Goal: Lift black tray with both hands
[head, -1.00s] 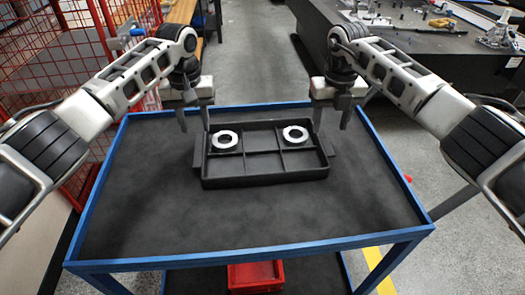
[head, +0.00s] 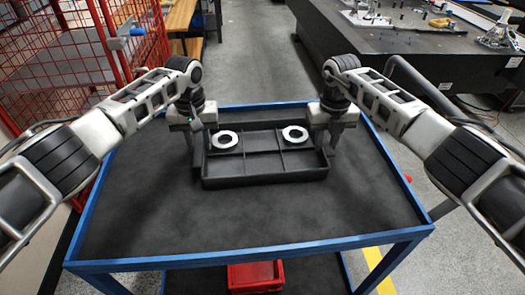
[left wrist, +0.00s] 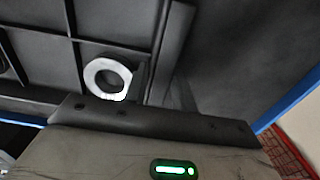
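The black tray (head: 265,183) lies flat on the cart top, divided into compartments. Two pale metal rings, a left one (head: 224,140) and a right one (head: 295,135), sit in its back compartments. My left gripper (head: 196,150) is down at the tray's left end, and my right gripper (head: 330,145) is down at its right end. The fingers hide the end handles, and I cannot tell whether they are closed on them. The left wrist view shows the tray's dividers and end wall (left wrist: 168,50) and one ring (left wrist: 108,78) close below; the fingertips are not clear there.
The cart's dark top has a raised blue rim (head: 250,246), with free room in front of the tray. A red bin (head: 255,277) sits on the lower shelf. A red mesh cage (head: 70,60) stands at left and a dark table (head: 400,55) behind right.

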